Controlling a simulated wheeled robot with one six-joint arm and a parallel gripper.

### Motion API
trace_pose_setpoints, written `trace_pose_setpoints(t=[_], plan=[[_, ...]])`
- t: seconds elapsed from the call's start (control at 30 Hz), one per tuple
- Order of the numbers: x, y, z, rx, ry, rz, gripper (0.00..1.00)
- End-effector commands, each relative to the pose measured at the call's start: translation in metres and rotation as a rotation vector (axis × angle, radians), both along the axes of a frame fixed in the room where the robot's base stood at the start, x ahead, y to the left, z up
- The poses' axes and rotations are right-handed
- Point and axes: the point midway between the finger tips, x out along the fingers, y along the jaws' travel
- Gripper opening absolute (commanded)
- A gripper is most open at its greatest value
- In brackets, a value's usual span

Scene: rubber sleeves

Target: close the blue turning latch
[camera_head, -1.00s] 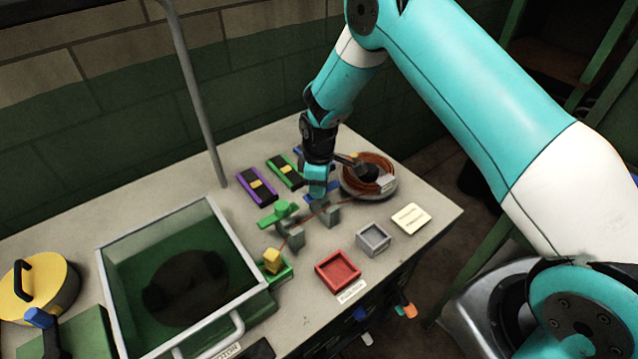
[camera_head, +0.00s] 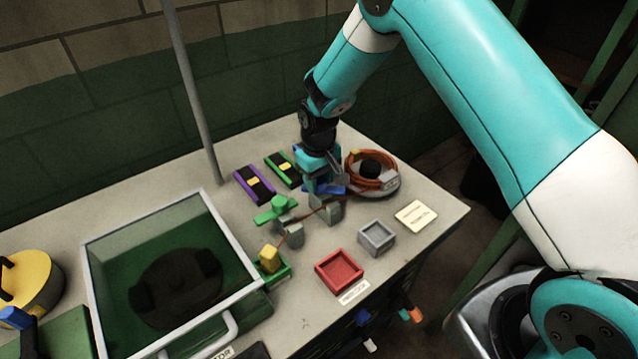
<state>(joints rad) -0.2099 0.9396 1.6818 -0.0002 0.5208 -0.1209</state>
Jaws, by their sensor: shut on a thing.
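The blue turning latch (camera_head: 335,189) sits on top of a grey block at the middle of the bench, with a cable running at the block. My gripper (camera_head: 319,182) points down at the latch from above and is shut on it. The gripper hides part of the latch, so its exact angle is hard to tell. A green turning latch (camera_head: 276,209) sits on a similar grey block just to the left.
A coil of orange cable (camera_head: 371,172) lies close right of my gripper. Purple (camera_head: 254,184) and green (camera_head: 283,169) cases lie behind left. A red tray (camera_head: 339,272), a grey tray (camera_head: 376,238) and a glass-topped box (camera_head: 92,290) stand in front and left.

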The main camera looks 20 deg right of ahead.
Motion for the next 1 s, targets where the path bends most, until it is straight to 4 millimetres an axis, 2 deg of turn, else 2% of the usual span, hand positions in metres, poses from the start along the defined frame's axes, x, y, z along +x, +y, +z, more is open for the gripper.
trace_pose_setpoints(t=[0.6,1.0], plan=[[0.0012,-0.0001,0.0001,0.001,-0.004,-0.561,0.16],[0.0013,-0.0002,0.0011,0.001,-0.004,-0.774,0.16]])
